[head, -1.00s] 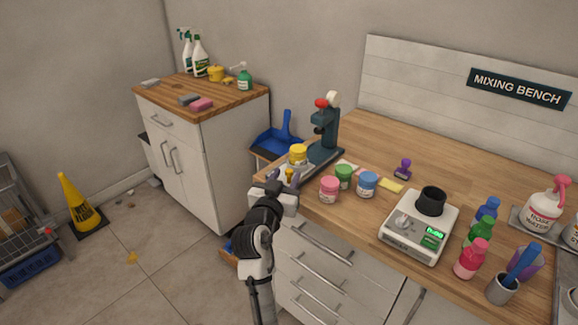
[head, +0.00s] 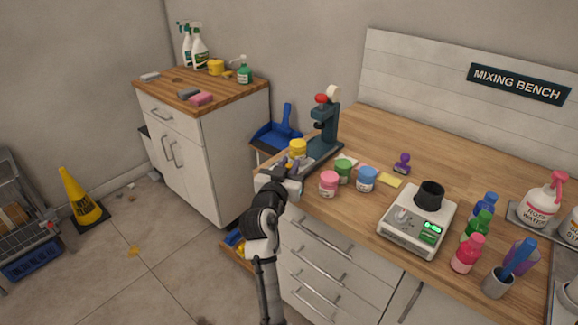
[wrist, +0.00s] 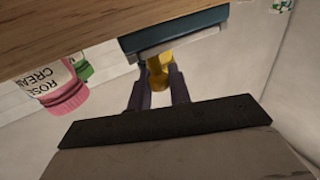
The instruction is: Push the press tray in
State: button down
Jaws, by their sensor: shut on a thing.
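The dark teal press (head: 325,130) with a red knob stands at the left end of the mixing bench. Its grey tray (wrist: 180,45) sticks out toward me from the teal base in the wrist view. A yellow jar (head: 298,147) stands at the tray end of the press. My gripper (head: 294,162) is at the tray's front, and in the wrist view (wrist: 158,88) its two fingers are shut on the tray's yellow knob (wrist: 157,73). My gripper hides most of the tray front and knob in the head view.
Pink (head: 328,184), green (head: 343,171) and blue (head: 367,179) jars stand close right of the gripper. A white scale (head: 416,225) and several bottles are farther right. A blue dustpan (head: 275,139) is behind, left of the press.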

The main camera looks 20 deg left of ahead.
aim_at(300, 155)
jog(key=shift+w+d+b, duration=0.2)
jog(key=shift+w+d, duration=0.1)
jog(key=shift+w, duration=0.55)
jog(key=shift+w+d+b, duration=0.2)
jog(key=shift+w+d, duration=0.1)
jog(key=shift+w, duration=0.55)
jog(key=c, duration=1.3)
grip_release()
jog(key=shift+c, duration=0.2)
jog(key=shift+s, duration=0.1)
jog(key=s+b, duration=0.4)
jog(key=s, duration=0.9)
jog(key=shift+s+d, duration=0.3)
jog(key=shift+s, duration=0.1)
